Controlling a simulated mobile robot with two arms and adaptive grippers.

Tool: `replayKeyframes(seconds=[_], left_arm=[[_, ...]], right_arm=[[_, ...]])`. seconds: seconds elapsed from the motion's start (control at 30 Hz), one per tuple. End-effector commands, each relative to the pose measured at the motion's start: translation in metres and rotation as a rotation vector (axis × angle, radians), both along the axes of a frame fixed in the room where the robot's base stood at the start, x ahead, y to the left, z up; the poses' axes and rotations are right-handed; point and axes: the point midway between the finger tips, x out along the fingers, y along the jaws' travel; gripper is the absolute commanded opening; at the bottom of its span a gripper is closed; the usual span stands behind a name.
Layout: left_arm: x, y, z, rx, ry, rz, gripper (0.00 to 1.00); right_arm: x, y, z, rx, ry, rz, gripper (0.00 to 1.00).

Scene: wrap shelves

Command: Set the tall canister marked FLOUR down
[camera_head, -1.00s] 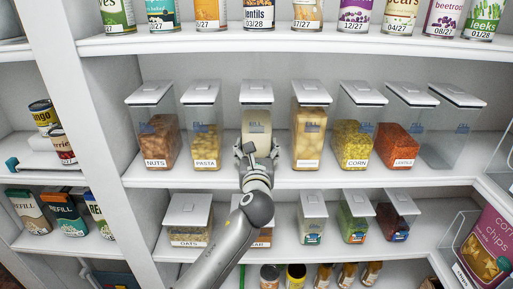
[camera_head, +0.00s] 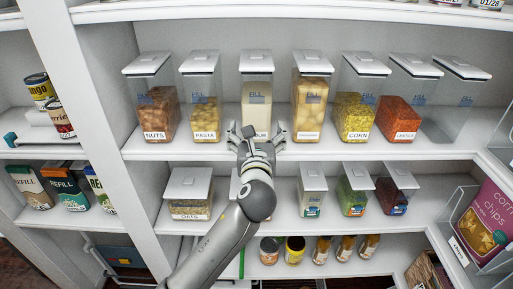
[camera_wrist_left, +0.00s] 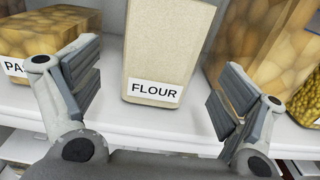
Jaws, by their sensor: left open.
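The tall flour canister (camera_head: 256,95), clear with a white lid and pale contents, stands upright on the middle shelf between the pasta canister (camera_head: 202,100) and a canister of tan contents (camera_head: 309,100). Its FLOUR label shows in the left wrist view, on the canister's front (camera_wrist_left: 160,50). My left gripper (camera_head: 256,132) is open in front of the canister's lower part. In the left wrist view the fingers (camera_wrist_left: 165,95) are spread wide on either side and apart from the canister. My right gripper is not in view.
The shelf (camera_head: 230,149) also holds canisters of nuts (camera_head: 160,112), corn (camera_head: 354,112) and lentils (camera_head: 398,117), plus an empty one (camera_head: 446,110). Neighbours stand close on both sides. Smaller containers, such as oats (camera_head: 188,195), stand on the shelf below.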

Motion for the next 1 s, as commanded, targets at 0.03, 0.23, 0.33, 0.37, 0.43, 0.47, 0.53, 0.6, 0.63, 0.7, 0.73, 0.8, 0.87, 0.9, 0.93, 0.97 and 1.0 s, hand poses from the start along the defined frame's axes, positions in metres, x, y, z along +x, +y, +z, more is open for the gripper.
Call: replayKeyframes(seconds=[0.03,0.23,0.33,0.37,0.43,0.47,0.53,0.6,0.63,0.7,0.73,0.8,0.87,0.9,0.93,0.97,1.0], left_arm=[[-0.010,0.000,-0.003,-0.001,-0.001,-0.002,0.93],[-0.041,0.000,-0.002,0.001,-0.001,-0.001,0.93],[-0.052,0.000,-0.001,0.000,0.000,0.000,0.93],[-0.054,0.000,-0.001,0.000,0.000,0.000,0.93],[-0.058,0.000,-0.001,0.000,-0.001,-0.001,0.93],[-0.060,0.000,0.000,0.001,-0.001,-0.001,0.93],[-0.062,0.000,0.000,0.001,0.000,0.000,0.93],[-0.062,0.000,0.000,0.002,0.001,0.000,0.93],[-0.062,0.000,0.000,0.002,0.001,0.000,0.93],[-0.062,0.000,0.000,0.002,0.001,0.000,0.93],[-0.062,0.000,0.000,0.001,0.001,0.000,0.93],[-0.061,0.000,-0.005,-0.006,0.009,0.000,0.93],[-0.057,0.001,-0.018,-0.032,0.033,-0.001,0.93],[-0.053,0.002,-0.034,-0.063,0.063,-0.001,0.93],[-0.050,0.003,-0.049,-0.096,0.090,-0.001,0.93],[-0.046,0.005,-0.069,-0.137,0.124,0.001,0.93],[-0.042,0.008,-0.098,-0.203,0.177,0.008,0.93]], right_arm=[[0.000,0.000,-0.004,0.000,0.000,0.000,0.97],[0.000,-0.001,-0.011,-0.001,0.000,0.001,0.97],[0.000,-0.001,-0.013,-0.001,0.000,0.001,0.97],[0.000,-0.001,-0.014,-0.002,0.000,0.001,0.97],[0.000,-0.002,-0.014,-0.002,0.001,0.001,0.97],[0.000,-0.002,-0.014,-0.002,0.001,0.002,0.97],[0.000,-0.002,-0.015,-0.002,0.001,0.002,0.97],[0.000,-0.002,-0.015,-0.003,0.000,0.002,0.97],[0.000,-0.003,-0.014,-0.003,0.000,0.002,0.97],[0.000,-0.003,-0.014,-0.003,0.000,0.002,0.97],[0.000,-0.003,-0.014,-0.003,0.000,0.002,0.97],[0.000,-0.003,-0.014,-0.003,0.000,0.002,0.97],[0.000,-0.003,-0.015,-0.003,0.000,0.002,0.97],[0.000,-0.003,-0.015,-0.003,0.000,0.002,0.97],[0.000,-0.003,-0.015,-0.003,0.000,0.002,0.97],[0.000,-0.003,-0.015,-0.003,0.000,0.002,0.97],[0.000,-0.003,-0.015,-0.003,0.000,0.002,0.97]])
